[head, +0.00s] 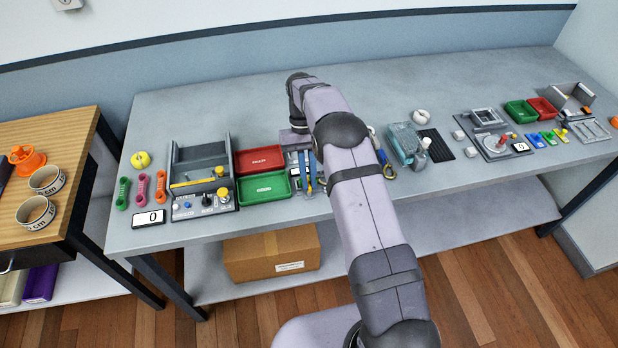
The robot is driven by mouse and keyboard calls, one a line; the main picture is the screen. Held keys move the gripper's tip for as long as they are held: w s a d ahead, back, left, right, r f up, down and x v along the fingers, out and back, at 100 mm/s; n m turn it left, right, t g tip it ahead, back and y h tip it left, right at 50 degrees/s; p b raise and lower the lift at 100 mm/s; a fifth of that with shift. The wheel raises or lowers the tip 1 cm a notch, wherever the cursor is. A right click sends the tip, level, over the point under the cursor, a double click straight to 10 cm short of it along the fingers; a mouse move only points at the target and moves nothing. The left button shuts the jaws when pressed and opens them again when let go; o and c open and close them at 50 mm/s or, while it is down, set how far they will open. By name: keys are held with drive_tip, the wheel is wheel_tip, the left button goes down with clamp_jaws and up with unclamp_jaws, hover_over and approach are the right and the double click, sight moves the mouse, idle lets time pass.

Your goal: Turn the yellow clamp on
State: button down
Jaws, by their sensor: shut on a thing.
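I cannot tell for sure which yellow thing is the clamp. In the head view a yellow bar (193,182) lies across the front of a grey open fixture (200,158) at the left, with a yellow knob (221,194) on its panel. A small yellow lever-like piece (561,134) stands at the far right beside a blue and a green one. My gripper (294,138) is low over the middle of the bench, right of the red tray, and partly hidden by my arm. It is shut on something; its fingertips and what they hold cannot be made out.
A red tray (261,159) and a green tray (264,188) stand left of my gripper. Upright blue and yellow tools (309,170) are close to it. A teal device (405,141) stands right of my arm. The back of the bench (210,97) is clear.

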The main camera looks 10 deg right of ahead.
idle(0.4)
drive_tip(key=c, duration=1.9)
unclamp_jaws()
drive_tip(key=shift+o, duration=0.2)
drive_tip(key=shift+r, duration=0.1)
drive_tip(key=shift+b+v, duration=0.85)
drive_tip(key=shift+v, duration=1.5)
drive_tip(key=shift+p+v, duration=0.5)
drive_tip(key=shift+v, duration=0.35)
drive_tip(key=shift+w+r, duration=0.15)
drive_tip(key=shift+r, duration=0.2)
drive_tip(key=shift+r, duration=0.15)
